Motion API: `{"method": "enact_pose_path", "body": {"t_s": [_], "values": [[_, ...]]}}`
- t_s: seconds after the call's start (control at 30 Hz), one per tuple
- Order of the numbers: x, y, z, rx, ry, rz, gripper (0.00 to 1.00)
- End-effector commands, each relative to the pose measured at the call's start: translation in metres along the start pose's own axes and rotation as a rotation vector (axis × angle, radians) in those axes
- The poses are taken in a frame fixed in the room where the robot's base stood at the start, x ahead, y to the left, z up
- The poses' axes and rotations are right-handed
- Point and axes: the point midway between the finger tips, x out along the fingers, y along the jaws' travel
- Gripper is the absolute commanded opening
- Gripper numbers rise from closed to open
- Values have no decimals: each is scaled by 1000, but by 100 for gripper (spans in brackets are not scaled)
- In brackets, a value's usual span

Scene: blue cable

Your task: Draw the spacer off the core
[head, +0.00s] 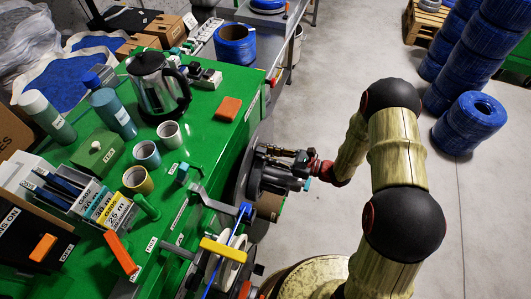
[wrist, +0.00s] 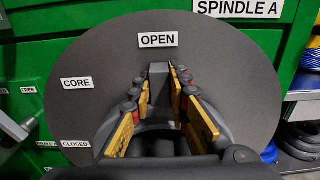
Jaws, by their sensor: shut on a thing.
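A large dark grey disc (wrist: 85,112) fills the wrist view, with the labels OPEN at its top, CORE at its left and CLOSED at its lower left. The disc stands on the green bench's side in the head view (head: 245,172). My gripper (wrist: 159,88) is in front of the disc, its yellow-padded fingers closed about a grey upright block (wrist: 158,72) below the OPEN label. A grey round part sits at the middle, partly hidden by the fingers and my gripper's body. I cannot tell which grey part is spacer and which is core. My gripper (head: 284,166) also shows in the head view.
The green bench (head: 215,125) carries a kettle (head: 158,88), cups, bottles and an orange block (head: 229,108). Levers and a blue cable (head: 228,243) lie near my gripper. A blue coil (head: 470,122) stands on the right floor; the floor between is clear.

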Motion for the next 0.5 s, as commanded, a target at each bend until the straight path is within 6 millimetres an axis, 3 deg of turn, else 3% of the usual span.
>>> {"method": "enact_pose_path", "body": {"t_s": [0.5], "values": [[-4, 0, 0, 0, -1, 0, 0]]}}
